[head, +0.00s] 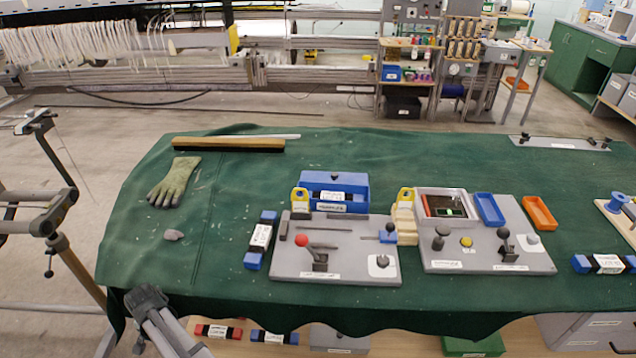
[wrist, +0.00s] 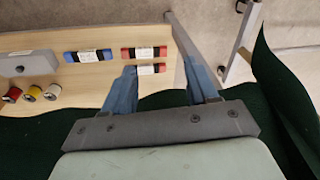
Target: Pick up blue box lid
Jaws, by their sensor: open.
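A blue box (head: 335,190) stands at the back middle of the green-covered table, with a white label on its front and a small dark knob on top. I cannot tell for certain whether its top is a separate lid. A shallow blue tray-like piece (head: 488,208) lies at the right of the right-hand grey panel. My gripper (wrist: 160,66) is open in the wrist view, its two blue fingers apart with nothing held. It is beyond the table's edge, over a lower wooden shelf and well away from the blue box. I cannot make out its fingers in the head view.
Two grey panels with levers (head: 335,250) (head: 485,235) stand in front of and beside the box. A yellow-handled piece (head: 300,200) adjoins its left side. An orange tray (head: 540,212) lies right. The glove (head: 175,182) lies left. Labelled red packs (wrist: 144,53) lie on the lower shelf.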

